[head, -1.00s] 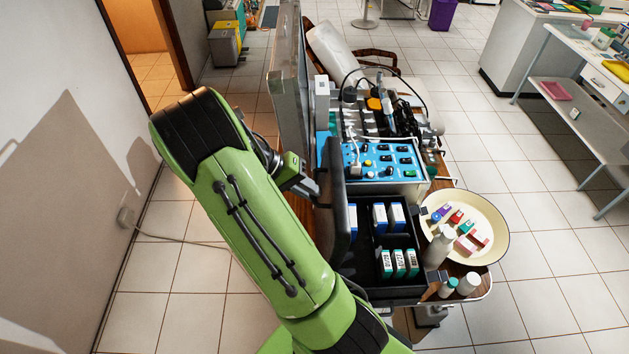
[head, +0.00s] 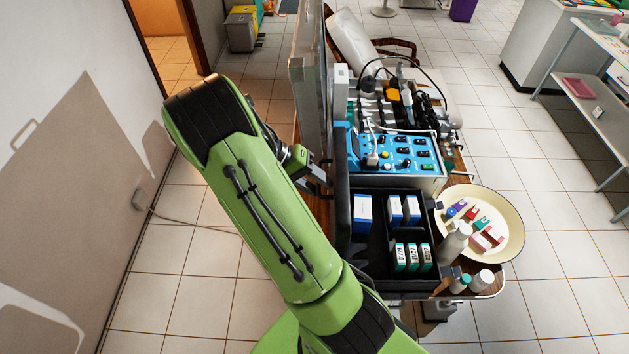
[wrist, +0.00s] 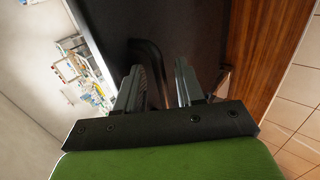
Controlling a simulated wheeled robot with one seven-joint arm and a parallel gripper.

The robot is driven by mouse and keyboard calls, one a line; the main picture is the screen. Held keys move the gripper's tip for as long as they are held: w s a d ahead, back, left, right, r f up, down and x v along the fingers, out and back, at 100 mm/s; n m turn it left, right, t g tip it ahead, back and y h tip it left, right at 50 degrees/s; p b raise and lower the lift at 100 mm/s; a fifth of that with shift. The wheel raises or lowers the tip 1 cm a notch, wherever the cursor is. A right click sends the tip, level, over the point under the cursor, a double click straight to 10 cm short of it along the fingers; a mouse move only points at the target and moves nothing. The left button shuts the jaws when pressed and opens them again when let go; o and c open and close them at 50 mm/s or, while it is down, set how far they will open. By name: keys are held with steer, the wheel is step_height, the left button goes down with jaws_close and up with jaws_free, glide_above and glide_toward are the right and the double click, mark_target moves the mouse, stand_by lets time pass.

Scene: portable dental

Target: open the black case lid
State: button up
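The black case (head: 378,262) sits on the cart with small boxes in its compartments. Its lid (head: 341,205) stands raised along the case's left side, seen almost edge-on, and the inside of the case is exposed. My gripper (head: 322,172) is at the lid's far left side, partly hidden by my arm. In the wrist view, the two fingers of my gripper (wrist: 158,88) are apart, with nothing clearly clamped between them. A dark surface, apparently the lid (wrist: 190,30), fills the view ahead, with a curved dark bar near the fingertips. Contact cannot be told.
A blue control unit (head: 395,155) stands just behind the case. A grey upright panel (head: 308,90) rises behind my gripper. A cream plate (head: 505,240) with small items and several white bottles (head: 455,243) are right of the case. Open floor lies to the left.

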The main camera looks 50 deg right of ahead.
steer(key=shift+r, duration=0.15)
steer(key=p+v, duration=0.4)
steer(key=v, duration=1.1)
steer(key=shift+w+a+r, duration=0.2)
steer(key=shift+r, duration=0.1)
